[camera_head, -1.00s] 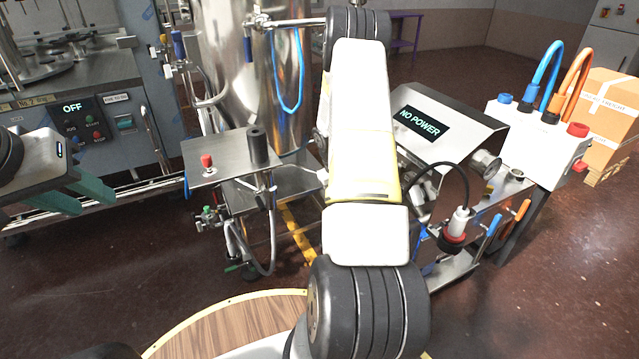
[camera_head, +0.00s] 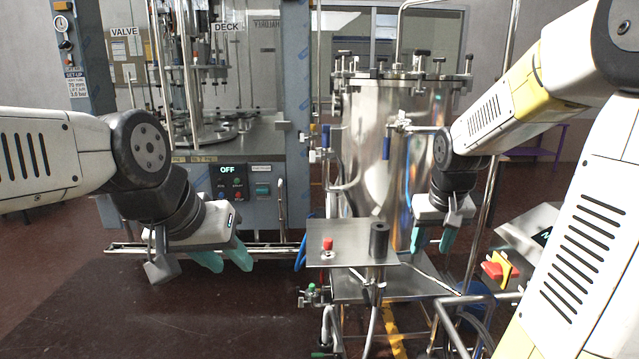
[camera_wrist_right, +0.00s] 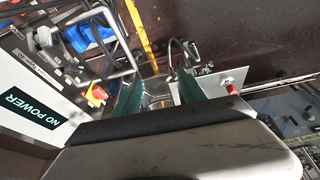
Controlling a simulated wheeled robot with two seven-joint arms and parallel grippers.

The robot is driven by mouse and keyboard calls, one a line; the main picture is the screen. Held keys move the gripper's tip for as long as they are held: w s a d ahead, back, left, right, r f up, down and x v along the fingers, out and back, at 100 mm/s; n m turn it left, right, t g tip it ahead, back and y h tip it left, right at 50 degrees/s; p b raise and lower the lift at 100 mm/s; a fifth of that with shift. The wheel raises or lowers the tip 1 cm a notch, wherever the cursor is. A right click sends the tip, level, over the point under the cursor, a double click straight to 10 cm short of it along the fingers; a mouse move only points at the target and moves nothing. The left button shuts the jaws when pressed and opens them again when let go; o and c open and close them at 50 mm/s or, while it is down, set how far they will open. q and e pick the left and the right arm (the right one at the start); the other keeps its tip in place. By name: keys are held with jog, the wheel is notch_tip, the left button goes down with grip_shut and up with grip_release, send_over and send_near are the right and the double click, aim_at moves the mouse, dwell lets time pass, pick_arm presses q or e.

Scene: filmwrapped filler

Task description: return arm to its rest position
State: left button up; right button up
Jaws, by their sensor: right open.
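My right arm comes in from the right in the head view. Its gripper (camera_head: 433,241) points down in front of the steel tank, just right of the small steel shelf. Its teal fingers are apart with nothing between them. In the right wrist view the open fingers (camera_wrist_right: 158,78) show a steel plate with a red button beyond them. My left arm comes in from the left. Its gripper (camera_head: 223,261) hangs at mid-height before the filling machine, teal fingers apart and empty.
The steel tank (camera_head: 385,150) stands behind the right gripper. The small shelf (camera_head: 350,249) carries a red button (camera_head: 327,245) and a black post (camera_head: 379,238). The filling machine's panel (camera_head: 231,185) reads OFF. A red-and-yellow switch (camera_head: 498,269) is at right. The floor at lower left is clear.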

jog(key=s+a+r+t+y, duration=0.1)
jog(key=s+a+r, duration=0.2)
jog(key=s+a, duration=0.2)
jog(key=s+a+r+t+y, duration=0.1)
jog(key=s+a+r, duration=0.3)
jog(key=s, duration=0.7)
jog(key=shift+a+r+n+y, duration=0.15)
jog(key=shift+a+n+y, duration=0.15)
jog(key=shift+a+n, duration=0.15)
jog(key=shift+c, duration=1.4)
jog(key=shift+s+d, duration=0.1)
